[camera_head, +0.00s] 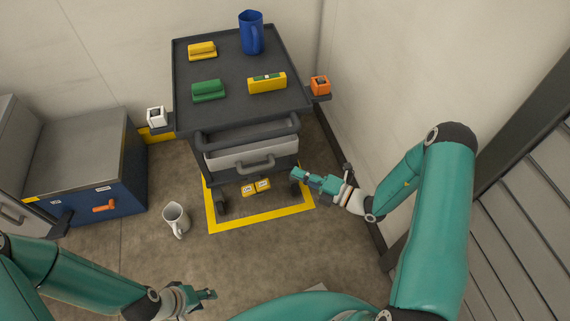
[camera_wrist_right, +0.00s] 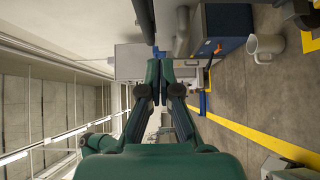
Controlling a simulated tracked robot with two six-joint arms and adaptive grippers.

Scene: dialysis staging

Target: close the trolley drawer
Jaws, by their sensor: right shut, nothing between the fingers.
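The dark grey trolley (camera_head: 236,78) stands against the back wall in the head view. Its drawer (camera_head: 226,160) has a light grey front with a dark handle (camera_head: 257,163), below the trolley's dark push bar. The drawer looks at least partly out; how far I cannot tell. My right gripper (camera_head: 296,173) is just right of the drawer front, near its lower right corner, and apart from the handle. Its fingers are together and empty, as the right wrist view also shows (camera_wrist_right: 154,82). My left gripper (camera_head: 210,294) is low in front, well away from the trolley; its opening is unclear.
A blue jug (camera_head: 251,35) and yellow and green items stand on the trolley top. A white jug (camera_head: 176,219) stands on the floor at front left. A blue cabinet (camera_head: 121,183) is to the left. Yellow tape (camera_head: 262,222) marks the floor. The right wall is close to my right arm.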

